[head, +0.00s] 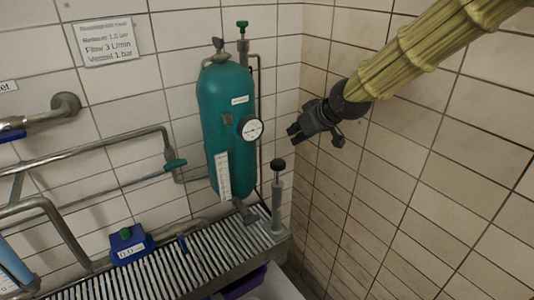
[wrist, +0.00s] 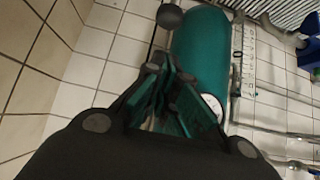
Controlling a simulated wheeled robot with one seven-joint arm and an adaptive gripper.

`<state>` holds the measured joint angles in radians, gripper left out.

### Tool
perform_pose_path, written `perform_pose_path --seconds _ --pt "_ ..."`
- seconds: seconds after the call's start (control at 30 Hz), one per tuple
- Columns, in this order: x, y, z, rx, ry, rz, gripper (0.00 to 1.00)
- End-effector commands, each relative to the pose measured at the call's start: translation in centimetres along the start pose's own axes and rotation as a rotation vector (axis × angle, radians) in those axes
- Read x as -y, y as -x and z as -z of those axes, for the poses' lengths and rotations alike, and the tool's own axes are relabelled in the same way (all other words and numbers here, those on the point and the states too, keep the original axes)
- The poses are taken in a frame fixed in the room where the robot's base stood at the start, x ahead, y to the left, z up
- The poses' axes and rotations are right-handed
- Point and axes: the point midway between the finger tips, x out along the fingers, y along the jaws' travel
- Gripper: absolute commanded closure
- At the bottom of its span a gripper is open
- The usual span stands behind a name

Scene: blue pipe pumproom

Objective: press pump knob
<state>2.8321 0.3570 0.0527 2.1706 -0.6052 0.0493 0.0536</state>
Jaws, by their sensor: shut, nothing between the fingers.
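The pump stands upright at the right end of the slatted rack, with a grey cylinder body and a dark round pump knob (head: 278,164) on top of its thin rod. My gripper (head: 294,132) is shut and empty. In the head view it is above and to the right of the knob, with a clear gap between them. The wrist view shows the fingers of my gripper (wrist: 172,92) close together. A dark round knob (wrist: 170,17) shows beyond them at the top of that view, apart from the fingers.
A teal tank (head: 228,120) with a round gauge (head: 250,129) stands left of the pump. The slatted metal rack (head: 165,272) carries a blue box (head: 130,246) with a display. Pipes (head: 95,150) run along the left wall. A tiled wall (head: 400,190) closes off the right side.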

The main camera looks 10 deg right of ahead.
Motion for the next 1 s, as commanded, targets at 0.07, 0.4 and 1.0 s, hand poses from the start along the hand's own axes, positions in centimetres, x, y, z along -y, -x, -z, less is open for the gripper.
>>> perform_pose_path --seconds 0.07,0.4,1.0 --pt "-0.6 0.8 -0.1 -0.002 -0.009 -0.007 1.0" --pt "-1.1 1.7 -0.1 0.001 -0.018 -0.013 1.0" --pt "-1.1 -1.4 -0.1 0.003 -0.015 -0.013 1.0"
